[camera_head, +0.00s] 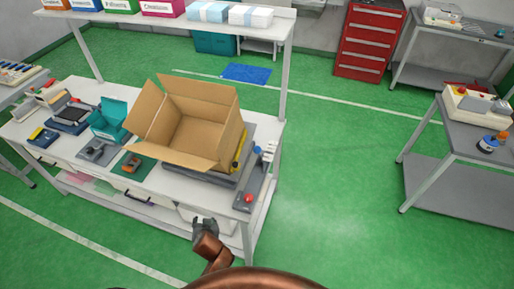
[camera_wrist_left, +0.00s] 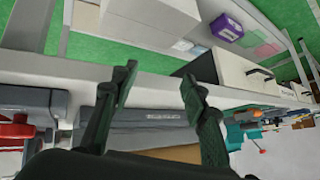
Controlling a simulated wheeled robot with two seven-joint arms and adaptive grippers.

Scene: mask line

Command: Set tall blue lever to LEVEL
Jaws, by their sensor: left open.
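A narrow grey lever panel (camera_head: 246,182) lies along the right end of the white workbench. It carries a red knob (camera_head: 248,198) at its near end, a blue-topped lever (camera_head: 257,151) farther back and pale levers (camera_head: 269,149) beside it. The lever's exact angle is too small to read. My left gripper (camera_head: 204,222) is in front of the bench's near edge, left of the panel, apart from the levers. In the left wrist view its two dark fingers (camera_wrist_left: 158,88) are spread with nothing between them. A red knob (camera_wrist_left: 14,131) shows there at the left. My right gripper is not in view.
An open cardboard box (camera_head: 198,130) stands on the bench left of the panel. A shelf (camera_head: 180,25) spans the back. Green floor is clear to the right, before a grey side table (camera_head: 470,140).

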